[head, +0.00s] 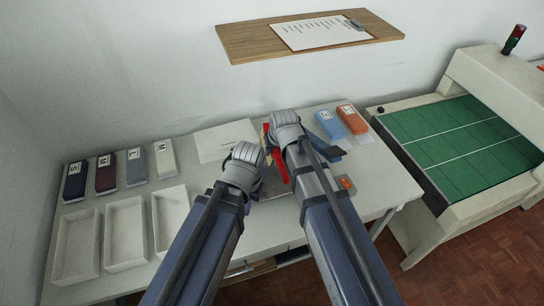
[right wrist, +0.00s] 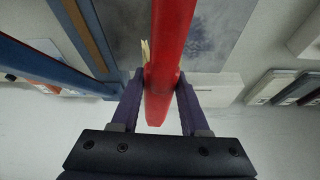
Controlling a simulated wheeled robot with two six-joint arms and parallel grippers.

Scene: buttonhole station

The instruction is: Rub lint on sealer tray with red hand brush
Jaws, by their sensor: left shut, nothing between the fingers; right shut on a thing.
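The red hand brush (head: 279,166) is held in my right gripper (head: 285,132), which is shut on it. In the right wrist view the red brush (right wrist: 170,50) runs between both fingers, with a pale bristle edge at its left side. In the head view my arms hide most of that spot. My left gripper (head: 245,156) is shut and empty, just left of the brush.
Several coloured boxes (head: 163,158) and white open trays (head: 125,233) are on the left of the table. A blue box (head: 330,124) and an orange box (head: 352,118) stand behind right. A machine with a green bed (head: 460,140) is at the right. A wall shelf (head: 245,42) holds a clipboard.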

